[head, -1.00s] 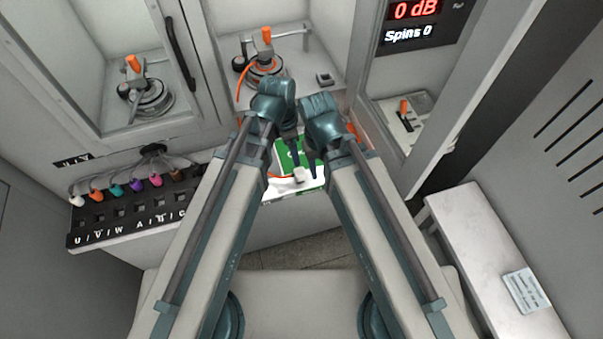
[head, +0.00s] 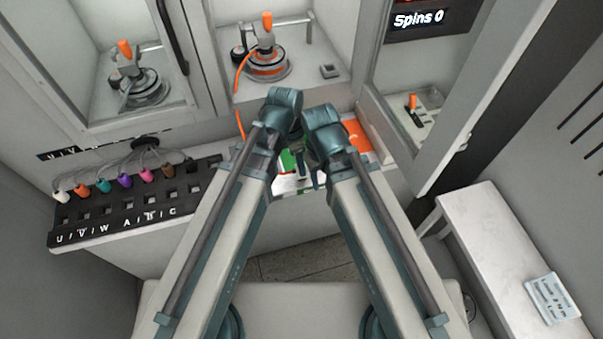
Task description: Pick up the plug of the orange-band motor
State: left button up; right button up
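The orange-band motor (head: 266,66) stands in the middle open bay, with an orange lever on top. Its orange cable (head: 239,88) runs down from the motor's left side and goes behind my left arm. The plug cannot be made out; my arms hide much of the area where the cable leads. My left gripper (head: 301,163) points down over a green and white surface (head: 287,163), its fingers mostly hidden. My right gripper (head: 315,172) is close beside it, also pointing down. Whether either gripper is open or holds something cannot be seen.
A black socket panel (head: 130,213) with several coloured plugs is at left. A similar motor (head: 141,84) stands behind glass at upper left. An orange panel (head: 357,136) lies right of my grippers. A white bench (head: 500,235) is at right.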

pick_arm(q)
jog(key=f+b, duration=0.3)
jog(key=d+f+b, duration=0.1)
jog(key=f+b, duration=0.1)
jog(key=shift+f, duration=0.1)
grip_shut()
dwell(0.3)
